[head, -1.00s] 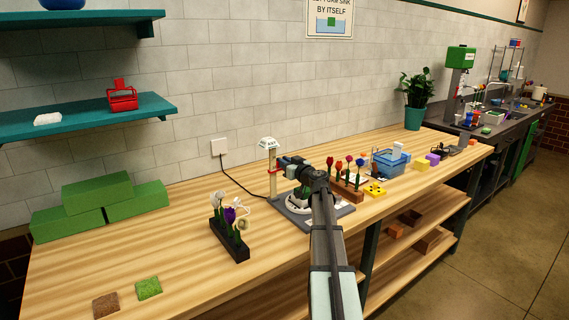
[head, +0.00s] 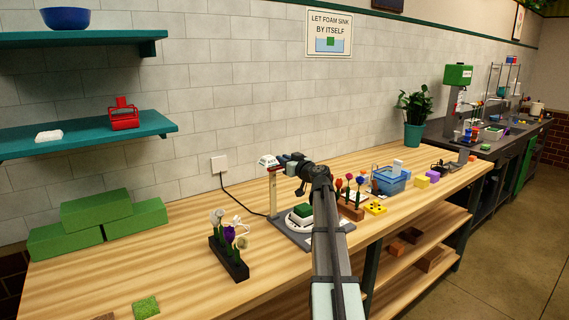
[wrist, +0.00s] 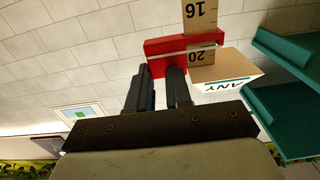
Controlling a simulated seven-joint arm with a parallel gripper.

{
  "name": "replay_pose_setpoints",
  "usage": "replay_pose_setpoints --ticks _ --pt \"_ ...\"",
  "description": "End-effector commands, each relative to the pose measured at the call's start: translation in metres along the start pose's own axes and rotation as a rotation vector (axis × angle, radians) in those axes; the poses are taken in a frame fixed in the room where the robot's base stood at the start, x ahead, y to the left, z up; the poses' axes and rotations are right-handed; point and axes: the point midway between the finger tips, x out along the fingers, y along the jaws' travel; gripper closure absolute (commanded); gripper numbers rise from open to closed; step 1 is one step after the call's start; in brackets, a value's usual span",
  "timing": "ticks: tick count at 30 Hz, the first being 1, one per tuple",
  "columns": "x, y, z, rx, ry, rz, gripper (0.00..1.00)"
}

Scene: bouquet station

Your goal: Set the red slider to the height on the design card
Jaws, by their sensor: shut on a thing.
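The red slider (wrist: 168,55) sits around the numbered post (wrist: 200,20) in the wrist view, where the picture is upside down. My gripper (wrist: 158,78) is shut on the slider's near part. In the head view the slider (head: 272,169) shows just under the post's cap, and my gripper (head: 287,160) reaches it from the right. The fingers hide part of the slider. I cannot make out a readable design card.
A green foam block (head: 301,213) sits on the round stand by the post. A dark rack of flowers (head: 229,258) is at front left, and a brown rack of tulips (head: 350,211) is right of my arm. A blue basket (head: 389,181) stands farther right.

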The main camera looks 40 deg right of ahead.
Motion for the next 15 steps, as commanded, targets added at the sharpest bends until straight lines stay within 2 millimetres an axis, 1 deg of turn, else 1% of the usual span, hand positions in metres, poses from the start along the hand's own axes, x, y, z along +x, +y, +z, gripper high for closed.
replay_pose_setpoints --ticks 1,2,5,11,15 --pt "0.0012 0.0011 -0.0064 0.004 0.012 0.003 1.0" --pt "0.0013 0.0012 -0.0067 0.004 0.013 0.003 0.79" --pt "0.0013 0.0011 -0.0062 0.004 0.012 0.003 0.7" --pt "0.001 0.0008 -0.0044 0.003 0.009 0.002 0.7" --pt "0.0008 0.0006 0.0002 0.003 0.007 0.002 0.7"
